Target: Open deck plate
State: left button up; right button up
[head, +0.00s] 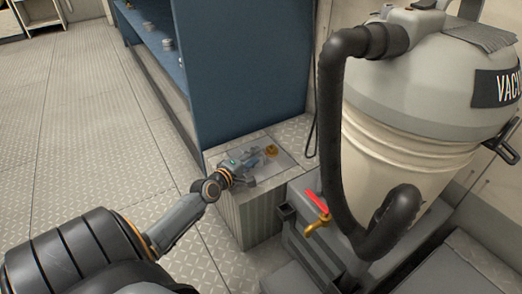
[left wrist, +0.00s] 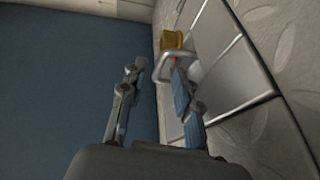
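A smooth grey deck plate (head: 284,158) is set in the treaded top of a low box at the centre of the head view. In the left wrist view the plate (left wrist: 234,77) has a pale metal loop handle (left wrist: 163,62) with a small yellow piece (left wrist: 172,40) beside it. The plate looks flat and closed. My left gripper (head: 255,165) is over the plate, close to the yellow piece. In the wrist view its fingers (left wrist: 155,72) are spread with nothing between them. The right fingertip overlaps the handle; I cannot tell whether they touch. My right gripper is out of view.
A blue shelf unit (head: 245,60) stands right behind the box. A large vacuum (head: 405,130) with a black hose stands to the right. A brass tap with a red handle (head: 316,201) sticks out nearby. The floor (head: 80,120) at left is clear.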

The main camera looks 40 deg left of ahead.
pick_arm(q)
jog(key=shift+b+x, duration=0.75)
jog(key=shift+x, duration=1.55)
grip_shut()
